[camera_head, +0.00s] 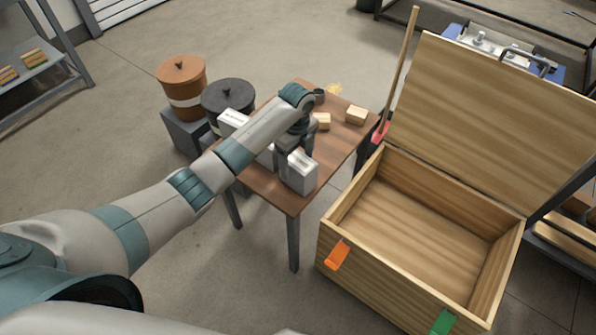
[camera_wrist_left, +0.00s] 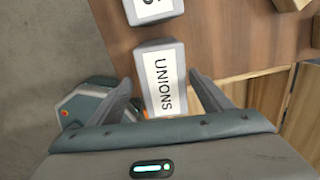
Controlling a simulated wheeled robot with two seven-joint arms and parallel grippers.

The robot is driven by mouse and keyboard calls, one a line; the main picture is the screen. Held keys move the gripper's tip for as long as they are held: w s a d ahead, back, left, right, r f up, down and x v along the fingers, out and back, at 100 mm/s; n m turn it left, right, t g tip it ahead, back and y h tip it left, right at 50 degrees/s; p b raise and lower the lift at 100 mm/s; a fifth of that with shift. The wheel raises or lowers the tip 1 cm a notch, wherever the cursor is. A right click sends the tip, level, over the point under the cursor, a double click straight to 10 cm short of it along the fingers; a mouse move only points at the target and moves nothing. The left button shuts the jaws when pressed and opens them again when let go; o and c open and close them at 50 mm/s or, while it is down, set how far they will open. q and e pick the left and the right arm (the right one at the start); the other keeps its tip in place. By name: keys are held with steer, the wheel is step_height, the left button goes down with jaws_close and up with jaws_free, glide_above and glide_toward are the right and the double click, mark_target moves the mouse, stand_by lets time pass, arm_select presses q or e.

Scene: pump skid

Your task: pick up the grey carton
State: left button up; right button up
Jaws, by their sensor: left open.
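A grey carton (camera_head: 299,173) with a white label stands upright near the front edge of the small brown table. In the left wrist view a grey carton (camera_wrist_left: 160,78) bears a label reading UNIONS. My left gripper (camera_head: 294,150) is open, just above and behind the carton in the head view. In the left wrist view its fingers (camera_wrist_left: 166,92) point along both sides of the UNIONS carton, with gaps visible. Whether they reach down beside it I cannot tell. My right gripper is not in view.
Another labelled carton (camera_wrist_left: 153,9) stands close by. Another white-labelled carton (camera_head: 232,121) is partly behind my arm. Small tan boxes (camera_head: 356,115) sit on the brown table (camera_head: 285,198). An open wooden crate (camera_head: 335,222) stands right; lidded orange (camera_head: 182,78) and black pots (camera_head: 228,93) stand left.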

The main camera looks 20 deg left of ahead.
arm_select(q)
steer(key=shift+f, duration=0.65)
steer(key=f, duration=0.3)
steer(key=shift+w+d+p, duration=0.1)
steer(key=shift+w+p, duration=0.15)
steer(key=shift+p, duration=0.1)
steer(key=shift+f, duration=0.4)
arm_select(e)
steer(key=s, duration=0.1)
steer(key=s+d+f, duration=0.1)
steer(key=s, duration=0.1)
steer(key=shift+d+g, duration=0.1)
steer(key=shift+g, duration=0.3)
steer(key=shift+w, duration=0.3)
arm_select(q)
steer(key=c, duration=1.5)
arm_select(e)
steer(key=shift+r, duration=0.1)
